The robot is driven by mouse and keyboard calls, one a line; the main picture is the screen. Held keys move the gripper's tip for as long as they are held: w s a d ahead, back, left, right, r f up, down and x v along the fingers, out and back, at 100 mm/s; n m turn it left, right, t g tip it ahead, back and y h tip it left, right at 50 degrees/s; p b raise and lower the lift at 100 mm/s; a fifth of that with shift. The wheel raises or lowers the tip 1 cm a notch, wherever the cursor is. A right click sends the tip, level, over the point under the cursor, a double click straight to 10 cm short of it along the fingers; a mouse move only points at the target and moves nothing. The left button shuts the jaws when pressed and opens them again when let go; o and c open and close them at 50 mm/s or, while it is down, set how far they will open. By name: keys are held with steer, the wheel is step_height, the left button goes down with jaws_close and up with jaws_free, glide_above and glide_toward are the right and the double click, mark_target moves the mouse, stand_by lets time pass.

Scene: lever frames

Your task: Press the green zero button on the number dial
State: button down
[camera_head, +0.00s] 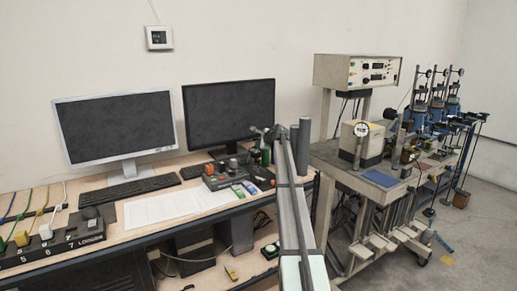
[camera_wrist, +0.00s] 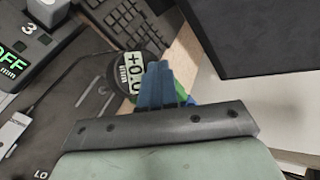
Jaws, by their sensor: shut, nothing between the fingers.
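The number dial (camera_wrist: 131,70) is a round black gauge with a pale display reading about "+0.0". It lies just left of my fingertips in the wrist view, partly covered by them. My gripper (camera_wrist: 160,68) is shut and empty, its blue-grey fingers together against or just over the dial's right edge; I cannot tell whether they touch. A green patch (camera_wrist: 183,93) shows right beside the fingers; whether it is the zero button is unclear. In the head view, my arm reaches to the bench's right end and hides much of the area around the gripper.
A dark monitor (camera_head: 230,112) stands close behind, and its edge fills the wrist view's upper right. A control box (camera_head: 225,178) with red knobs sits on the bench. A numbered switch strip (camera_head: 60,245) lies at far left. A machine stand (camera_head: 358,70) is on the right.

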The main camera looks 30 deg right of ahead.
steer(key=shift+r, duration=0.1)
steer(key=shift+s+a+r, duration=0.15)
steer(key=shift+a+r, duration=0.05)
steer(key=shift+r, duration=0.45)
stand_by(0.3)
steer(key=r, duration=0.1)
steer(key=s+r, duration=0.1)
steer(key=r, duration=0.1)
steer(key=a+r, duration=0.1)
steer(key=shift+s+a+r, duration=0.1)
steer(key=shift+s+r, duration=0.05)
steer(key=shift+r, duration=0.2)
stand_by(0.8)
